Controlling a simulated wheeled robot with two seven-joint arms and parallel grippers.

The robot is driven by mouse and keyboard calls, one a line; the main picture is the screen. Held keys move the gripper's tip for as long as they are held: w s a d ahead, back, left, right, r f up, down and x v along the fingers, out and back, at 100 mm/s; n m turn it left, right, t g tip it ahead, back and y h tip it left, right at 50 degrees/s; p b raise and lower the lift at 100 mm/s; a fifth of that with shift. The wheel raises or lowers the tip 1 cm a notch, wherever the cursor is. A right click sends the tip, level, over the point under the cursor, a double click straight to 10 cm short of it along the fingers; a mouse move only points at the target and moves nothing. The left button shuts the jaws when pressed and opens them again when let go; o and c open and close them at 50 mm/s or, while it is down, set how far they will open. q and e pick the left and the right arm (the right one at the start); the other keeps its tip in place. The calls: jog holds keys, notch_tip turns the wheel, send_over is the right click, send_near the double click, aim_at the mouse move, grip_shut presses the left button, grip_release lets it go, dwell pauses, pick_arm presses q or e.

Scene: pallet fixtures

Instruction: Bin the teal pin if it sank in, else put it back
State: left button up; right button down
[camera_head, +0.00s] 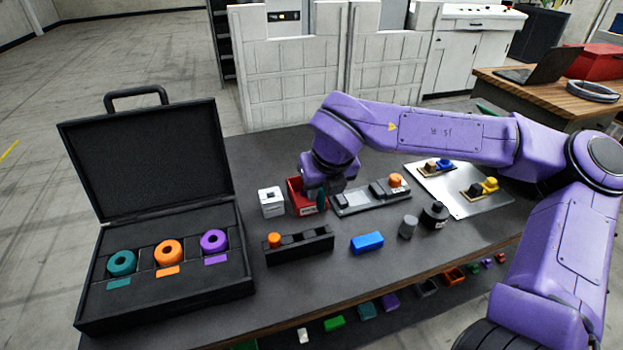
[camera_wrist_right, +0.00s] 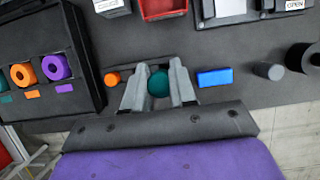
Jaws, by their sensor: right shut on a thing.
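My right gripper (camera_head: 322,189) is shut on the teal pin (camera_head: 321,201), which hangs below the fingers beside the right side of the red bin (camera_head: 303,200). In the right wrist view, the teal pin (camera_wrist_right: 158,84) sits between the two grey fingers (camera_wrist_right: 158,92), and the red bin (camera_wrist_right: 163,9) lies beyond them. A grey fixture (camera_head: 345,202) with an orange pin (camera_head: 396,179) lies to the right of the bin. A black rack (camera_head: 310,245) with an orange pin (camera_head: 274,240) at its left end lies nearer. My left gripper is not in view.
An open black case (camera_head: 165,305) with teal, orange and purple rings stands at left. A white block (camera_head: 271,203) is left of the bin. A blue block (camera_head: 366,242), a grey cylinder (camera_head: 408,226) and a black cylinder (camera_head: 434,214) stand right of the rack. A metal plate (camera_head: 480,208) lies behind.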

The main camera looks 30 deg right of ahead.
aim_at(323, 209)
jog(key=shift+s+f+b, duration=0.3)
jog(key=shift+f, duration=0.05)
jog(key=shift+s+f+b, duration=0.2)
jog(key=shift+f+b, duration=0.1)
jog(key=shift+b, duration=0.05)
jog(key=b+x, duration=0.2)
jog(key=x, duration=0.1)
jog(key=shift+s+a+f, duration=0.15)
jog(key=shift+a+f, duration=0.05)
jog(key=shift+f, duration=0.05)
jog(key=shift+f+b, duration=0.35)
jog(key=shift+b, duration=0.15)
jog(key=shift+s+f, duration=0.2)
jog(key=shift+w, duration=0.15)
jog(key=shift+f+b, duration=0.7)
jog(key=shift+f, duration=0.45)
